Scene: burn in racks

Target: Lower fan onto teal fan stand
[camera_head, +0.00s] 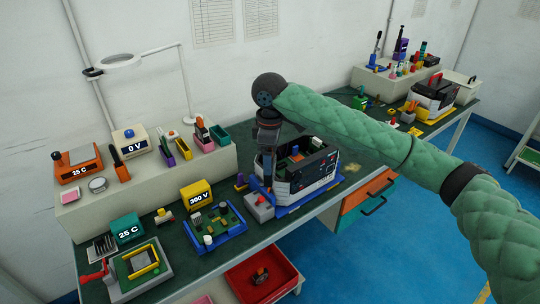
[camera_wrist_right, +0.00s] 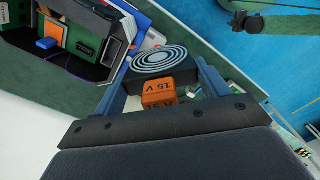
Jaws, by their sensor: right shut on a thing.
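My right gripper (camera_wrist_right: 162,88) is shut on a dark fan (camera_wrist_right: 160,62) with pale concentric rings on its face. The fan sits between the two blue-grey fingers. An orange block marked 15 V (camera_wrist_right: 160,94) shows between the fingers beside the fan; I cannot tell whether it is attached. In the head view my right arm reaches down to the bench just left of the open black-and-white unit (camera_head: 306,172), and the fan cannot be made out there. I cannot clearly identify the teal fan stand in either view. My left gripper is not in view.
The open unit on its blue base also shows in the wrist view (camera_wrist_right: 88,30), close to the left finger. A grey box with a red button (camera_head: 260,207) stands by the bench's front edge. A blue tray (camera_head: 208,240) and a yellow 300 V box (camera_head: 196,194) are to the left.

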